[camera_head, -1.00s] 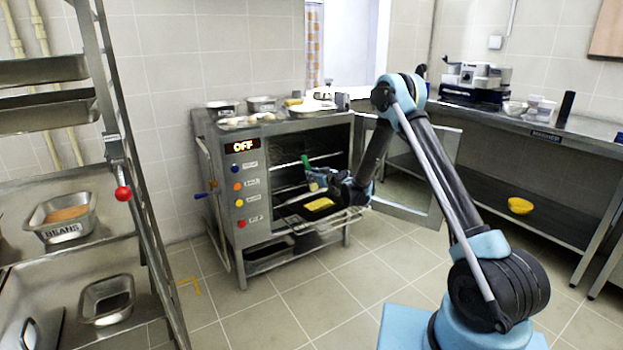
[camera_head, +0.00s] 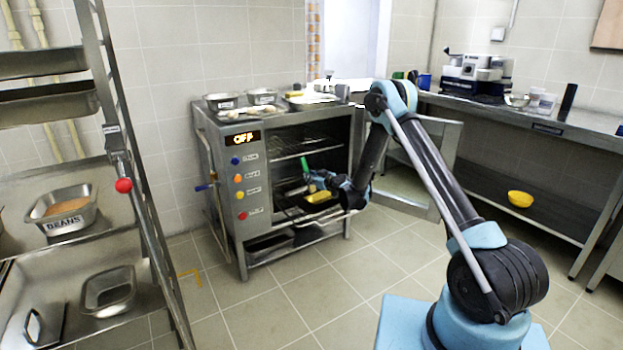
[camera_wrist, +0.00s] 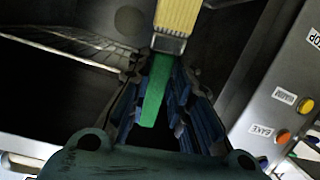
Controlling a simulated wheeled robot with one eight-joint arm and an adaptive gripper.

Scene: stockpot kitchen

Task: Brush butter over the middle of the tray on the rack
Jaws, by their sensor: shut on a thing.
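My gripper (camera_wrist: 158,85) is shut on the brush's green handle (camera_wrist: 157,90). The brush has a metal ferrule and pale yellow bristles (camera_wrist: 178,15), which point away from my gripper in the wrist view. In the head view the green handle (camera_head: 304,165) stands up beside my gripper (camera_head: 318,180) at the oven's open front. I cannot tell whether the bristles touch the tray.
The oven (camera_head: 228,165) reads OFF, with coloured knobs on its front. Its open door (camera_head: 445,165) stands to the right, behind my arm. Pans and bowls stand on top. A shelf rack with a beans pan (camera_head: 68,222) is at left. The floor in front is clear.

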